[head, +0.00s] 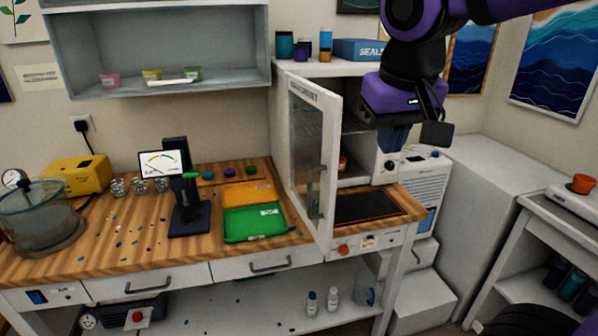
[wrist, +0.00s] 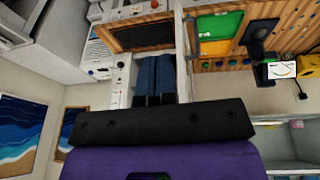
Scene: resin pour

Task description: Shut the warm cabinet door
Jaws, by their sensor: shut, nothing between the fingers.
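The white warm cabinet (head: 305,66) stands at the back of the bench. Its door (head: 314,155), a white frame with a glass pane and a handle on its outer face, stands wide open. The door sticks out toward the front of the bench, left of the opening. Inside, shelves show, with a small red-orange item on one. My gripper (head: 392,140) is in front of the opening's right side, to the right of the door and apart from it. Its blue fingers (wrist: 154,80) are shut together and empty, pointing down in the head view.
A dark mat (head: 366,207) lies on the bench before the cabinet. Green (head: 251,223) and orange trays lie left of the door, beside a black stand with a gauge (head: 165,163). A white unit (head: 420,180) stands right of the bench. A blue box (head: 358,50) sits on the cabinet.

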